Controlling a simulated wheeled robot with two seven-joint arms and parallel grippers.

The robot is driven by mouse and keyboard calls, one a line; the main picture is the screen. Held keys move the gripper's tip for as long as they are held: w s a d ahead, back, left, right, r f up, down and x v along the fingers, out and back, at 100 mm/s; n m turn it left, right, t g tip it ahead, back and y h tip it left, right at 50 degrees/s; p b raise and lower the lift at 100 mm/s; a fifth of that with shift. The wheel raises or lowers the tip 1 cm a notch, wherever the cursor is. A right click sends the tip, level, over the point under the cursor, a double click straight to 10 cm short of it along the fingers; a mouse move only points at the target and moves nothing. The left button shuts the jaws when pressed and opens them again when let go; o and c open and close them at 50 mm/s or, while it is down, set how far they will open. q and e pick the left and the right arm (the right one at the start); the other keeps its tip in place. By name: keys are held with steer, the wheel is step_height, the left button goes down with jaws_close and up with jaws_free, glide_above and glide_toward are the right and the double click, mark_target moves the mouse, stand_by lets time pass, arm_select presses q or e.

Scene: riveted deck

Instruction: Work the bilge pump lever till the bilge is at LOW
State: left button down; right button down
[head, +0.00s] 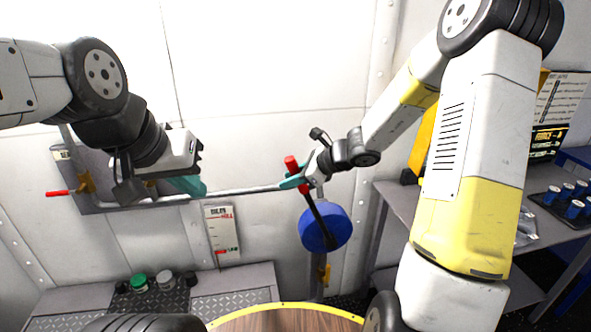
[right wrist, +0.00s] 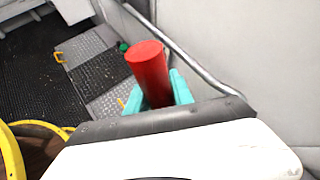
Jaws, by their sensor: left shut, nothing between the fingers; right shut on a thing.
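The bilge pump (head: 338,229) is a blue drum on the wall, with a dark lever (head: 315,212) rising from it to a red grip (head: 291,164). My right gripper (head: 294,181) has its teal fingers shut on the lever just below the top of the red grip; the right wrist view shows the red grip (right wrist: 148,70) standing up between the teal fingers (right wrist: 158,95). My left gripper (head: 190,186) is shut and empty, in front of the wall pipe. The bilge gauge (head: 222,232) is a white wall plate with red lettering above and a small red mark near its bottom; its exact reading is too small to tell.
A grey pipe (head: 235,191) runs along the wall to a red-handled valve (head: 57,193) at left. Several small jars (head: 139,282) stand on a dark mat below. A bench (head: 397,196) at right holds blue cans (head: 574,207). A round wooden top (head: 285,321) is in front.

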steer(key=shift+a, duration=0.15)
steer(key=c, duration=1.1)
jaws_free()
steer(key=v, duration=0.7)
steer(key=shift+s+d+r, duration=0.2)
steer(key=shift+d, duration=0.15)
